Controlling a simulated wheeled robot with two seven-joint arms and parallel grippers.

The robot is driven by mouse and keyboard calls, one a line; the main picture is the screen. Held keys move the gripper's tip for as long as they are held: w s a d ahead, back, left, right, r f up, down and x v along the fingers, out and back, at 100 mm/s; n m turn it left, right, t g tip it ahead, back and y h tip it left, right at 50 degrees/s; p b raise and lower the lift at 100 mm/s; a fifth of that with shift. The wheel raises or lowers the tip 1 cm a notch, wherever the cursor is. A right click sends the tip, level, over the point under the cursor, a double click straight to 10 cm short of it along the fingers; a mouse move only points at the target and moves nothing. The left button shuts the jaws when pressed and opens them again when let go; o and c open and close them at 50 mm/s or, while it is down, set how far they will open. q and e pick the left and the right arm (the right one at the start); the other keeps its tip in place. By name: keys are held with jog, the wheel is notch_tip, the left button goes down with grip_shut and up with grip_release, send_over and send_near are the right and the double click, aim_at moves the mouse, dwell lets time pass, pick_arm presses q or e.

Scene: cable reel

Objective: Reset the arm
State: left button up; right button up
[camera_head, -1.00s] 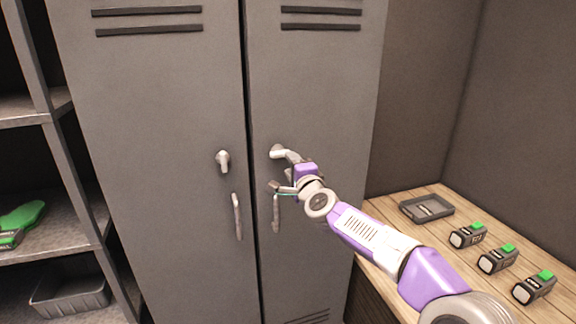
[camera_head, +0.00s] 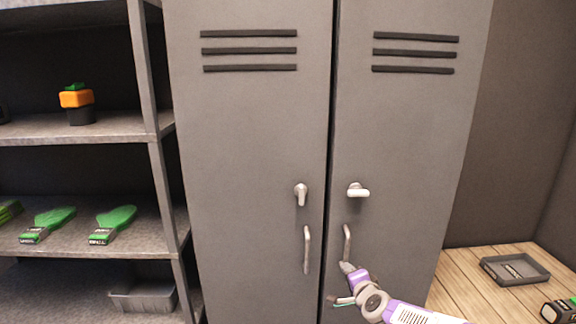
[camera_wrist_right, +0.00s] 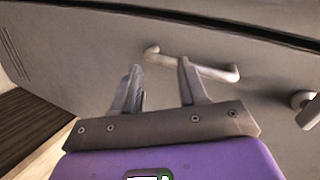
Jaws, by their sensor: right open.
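My right gripper (camera_head: 346,284) is low in front of the right locker door (camera_head: 400,150), just below that door's bar handle (camera_head: 347,243). In the right wrist view the gripper (camera_wrist_right: 162,78) is open, its two fingers apart with nothing held between them. The pale bar handle (camera_wrist_right: 200,64) is just beyond the fingertips there; I cannot tell whether it touches a finger. The right door's latch knob (camera_head: 358,190) lies sideways, while the left door's latch knob (camera_head: 301,194) points down. Both doors look shut. My left gripper is not in view.
A metal shelf (camera_head: 155,135) at the left holds green brushes (camera_head: 115,220), an orange and black object (camera_head: 76,98) and a grey bin (camera_head: 143,294). At the right a wooden table (camera_head: 462,282) carries a dark tray (camera_head: 515,270) and a black box (camera_head: 560,310).

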jog(key=s+a+f+n+g+p, duration=0.1)
jog(key=s+a+f+n+g, duration=0.1)
jog(key=s+f, duration=0.45)
jog(key=s+a+f+n+g+y, duration=0.1)
jog(key=s+f+n+g, duration=0.15)
jog(key=f, duration=0.65)
jog(key=s+a+f+n+g+p, duration=0.1)
jog(key=s+a+f+g, duration=0.1)
jog(key=s+f, duration=0.4)
jog(key=s+a+f+n+g, duration=0.1)
jog(key=s+f, duration=0.3)
jog(key=s, duration=0.4)
jog(key=s+a+f+n+g+y+p, duration=0.1)
jog(key=s+f+n+g, duration=0.1)
jog(key=s, duration=0.6)
jog(key=s+a+f+n+g, duration=0.1)
jog(key=s+f+n+g, duration=0.1)
jog(key=s+f, duration=0.4)
jog(key=shift+s+a+f+g+y, duration=0.15)
jog(key=shift+s+a+g+y, duration=0.2)
jog(key=shift+s+g, duration=0.55)
jog(key=shift+n+t, duration=0.25)
